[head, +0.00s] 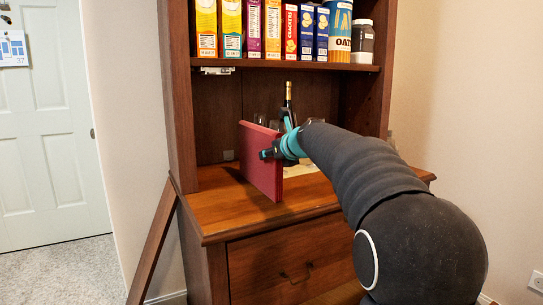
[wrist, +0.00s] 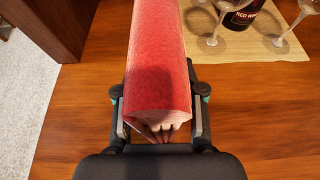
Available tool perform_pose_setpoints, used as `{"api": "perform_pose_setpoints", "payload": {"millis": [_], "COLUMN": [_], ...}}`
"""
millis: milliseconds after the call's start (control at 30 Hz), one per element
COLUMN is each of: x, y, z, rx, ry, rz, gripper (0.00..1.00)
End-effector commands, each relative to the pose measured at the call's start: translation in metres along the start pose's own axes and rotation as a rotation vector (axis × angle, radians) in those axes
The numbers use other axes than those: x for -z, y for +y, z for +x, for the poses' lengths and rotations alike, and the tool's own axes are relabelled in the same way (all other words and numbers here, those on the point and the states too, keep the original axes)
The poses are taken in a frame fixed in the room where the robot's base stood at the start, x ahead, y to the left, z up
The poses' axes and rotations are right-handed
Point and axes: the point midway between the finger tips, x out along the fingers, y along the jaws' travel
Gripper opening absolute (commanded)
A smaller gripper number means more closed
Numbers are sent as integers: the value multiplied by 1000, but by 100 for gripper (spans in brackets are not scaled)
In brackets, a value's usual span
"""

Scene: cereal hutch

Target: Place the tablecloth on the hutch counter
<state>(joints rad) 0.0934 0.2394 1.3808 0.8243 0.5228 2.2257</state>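The tablecloth is a red folded slab (head: 258,172), standing on edge over the hutch counter (head: 225,208). It also shows in the wrist view (wrist: 156,50), running away from me between my fingers. My gripper (head: 270,153) is shut on its near end, with one finger against each side. In the wrist view my gripper (wrist: 160,102) shows the cloth's layered end between the fingers. The cloth's lower edge is at or just above the counter; I cannot tell whether it touches.
A wine bottle (head: 288,108) and glasses (wrist: 213,22) stand on a beige mat (wrist: 258,45) at the back of the counter. Cereal boxes (head: 230,28) fill the shelf above. The front of the counter is bare wood. A wooden board (head: 152,243) leans at the hutch's left.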

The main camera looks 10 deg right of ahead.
Motion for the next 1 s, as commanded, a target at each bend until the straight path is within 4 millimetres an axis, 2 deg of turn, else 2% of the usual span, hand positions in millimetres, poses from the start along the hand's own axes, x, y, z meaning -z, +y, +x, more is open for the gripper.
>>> {"api": "perform_pose_setpoints", "payload": {"millis": [333, 467, 1000], "x": [0, -1, -1], "y": [0, -1, 0], "z": [-1, -9, -103], "rx": [0, 1, 1], "ry": [-1, -2, -2], "rz": [0, 0, 0], "gripper": [56, 56, 56]}}
